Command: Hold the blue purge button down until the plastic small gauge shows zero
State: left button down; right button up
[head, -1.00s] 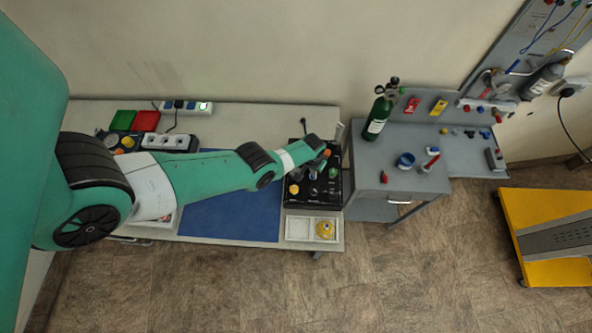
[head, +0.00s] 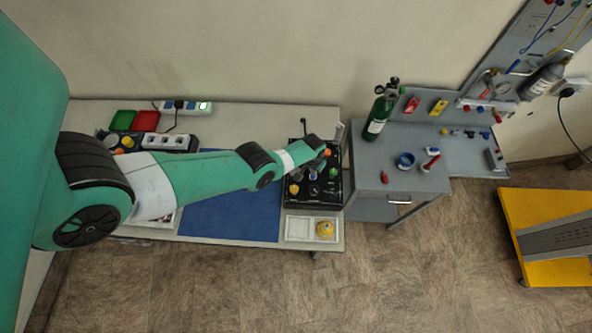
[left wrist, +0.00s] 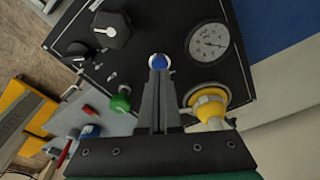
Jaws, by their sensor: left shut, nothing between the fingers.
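The oxygen trainer is a black panel box (head: 328,199) at the right end of the bench, partly covered by my left arm in the head view. In the left wrist view, the blue purge button (left wrist: 159,61) sits in a pale ring right at the tips of my left gripper (left wrist: 158,72). The fingers are shut with nothing between them, and the tips overlap the button's near edge. I cannot tell how far it is pressed. The small round gauge (left wrist: 208,42) has a white dial; its needle reading is too small to tell. My right gripper is not in view.
The panel also carries black knobs (left wrist: 110,30), a green knob (left wrist: 120,103) and a yellow knob (left wrist: 208,104). A blue mat (head: 230,215) lies left of the panel. A tray (head: 299,229) is in front. A grey side table (head: 400,175) holds a green cylinder (head: 378,118).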

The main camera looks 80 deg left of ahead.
pick_arm(q)
jog(key=shift+f+b, duration=0.95)
jog(key=shift+b, duration=0.05)
dwell(0.5)
jog(key=shift+r, duration=0.1)
dwell(1.1)
notch_tip(320, 180, up, 7)
jog(key=p, duration=0.7)
jog(key=shift+d, duration=0.1)
